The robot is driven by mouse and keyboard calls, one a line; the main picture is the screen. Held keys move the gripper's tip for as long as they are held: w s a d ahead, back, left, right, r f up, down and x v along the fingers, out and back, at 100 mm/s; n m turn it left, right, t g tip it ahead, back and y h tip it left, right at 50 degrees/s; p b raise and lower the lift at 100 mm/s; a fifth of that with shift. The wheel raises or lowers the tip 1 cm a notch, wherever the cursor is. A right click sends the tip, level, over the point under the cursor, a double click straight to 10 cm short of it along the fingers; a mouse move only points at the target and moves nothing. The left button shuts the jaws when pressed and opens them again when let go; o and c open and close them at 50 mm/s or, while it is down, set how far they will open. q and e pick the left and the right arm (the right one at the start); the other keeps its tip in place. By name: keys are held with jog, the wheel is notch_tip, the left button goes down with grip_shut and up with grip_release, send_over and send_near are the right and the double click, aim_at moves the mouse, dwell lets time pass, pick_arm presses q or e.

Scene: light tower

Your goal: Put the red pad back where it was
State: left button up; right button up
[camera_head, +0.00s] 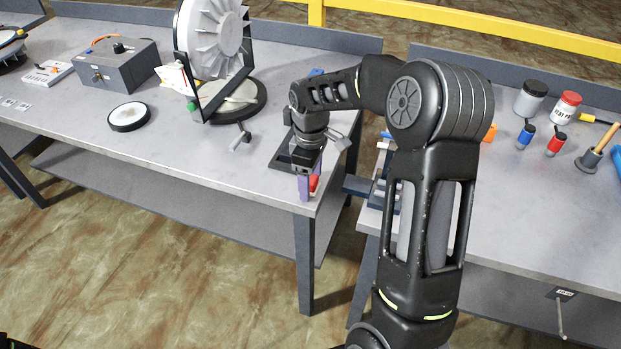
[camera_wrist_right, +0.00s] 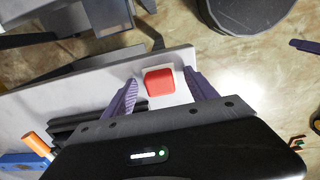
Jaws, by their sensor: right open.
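The red pad (camera_wrist_right: 160,82) is a small rounded block on the grey table near its front edge. In the right wrist view it sits between the two purple fingers of my right gripper (camera_wrist_right: 160,98), with gaps on both sides. In the head view only a bit of the red pad (camera_head: 314,183) shows behind a purple finger of the right gripper (camera_head: 307,186), at the left table's front right corner. The right gripper is open. My left gripper does not show.
A dark tray (camera_head: 283,160) lies just behind the gripper. A wheel-like disc (camera_head: 213,38) on a stand, a grey box (camera_head: 117,68) and a round white-topped disc (camera_head: 128,116) stand left. The right table (camera_head: 540,215) holds jars and small bottles. A narrow gap separates the tables.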

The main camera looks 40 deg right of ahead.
notch_tip(320, 180, up, 12)
jog(key=shift+r+b, duration=0.2)
jog(key=shift+b, duration=0.1)
jog(key=shift+f, duration=0.1)
dwell(0.9)
